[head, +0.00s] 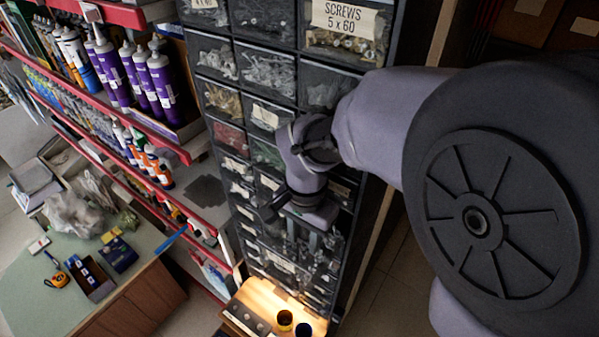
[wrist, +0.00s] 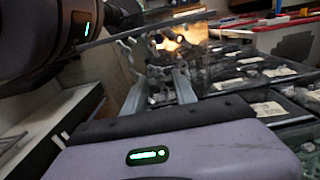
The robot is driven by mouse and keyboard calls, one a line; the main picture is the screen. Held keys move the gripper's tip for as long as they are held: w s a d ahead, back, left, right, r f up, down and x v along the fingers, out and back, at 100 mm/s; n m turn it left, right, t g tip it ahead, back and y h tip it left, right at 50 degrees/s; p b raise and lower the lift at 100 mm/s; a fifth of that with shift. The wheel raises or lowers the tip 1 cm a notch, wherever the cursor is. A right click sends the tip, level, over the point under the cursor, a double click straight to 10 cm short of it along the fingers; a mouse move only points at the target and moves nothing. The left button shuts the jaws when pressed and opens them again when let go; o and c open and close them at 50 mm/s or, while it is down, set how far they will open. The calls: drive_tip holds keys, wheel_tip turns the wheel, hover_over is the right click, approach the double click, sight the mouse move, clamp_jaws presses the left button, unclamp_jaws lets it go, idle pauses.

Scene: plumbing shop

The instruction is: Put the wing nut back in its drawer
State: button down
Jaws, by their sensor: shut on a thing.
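My gripper (head: 302,238) points down close to the front of the dark drawer cabinet (head: 207,88). Several more metal wing-shaped pieces (wrist: 127,48) show just beyond the fingertips. I cannot tell which drawer they belong to. In the head view my arm and gripper cover part of the cabinet's right side.
Red-edged shelves (head: 190,152) with bottles stand to the left. A green-topped counter (head: 40,290) is at lower left. Floor shows right of the cabinet.

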drive_tip(key=c, duration=1)
unclamp_jaws()
drive_tip(key=shift+w+f, duration=0.1)
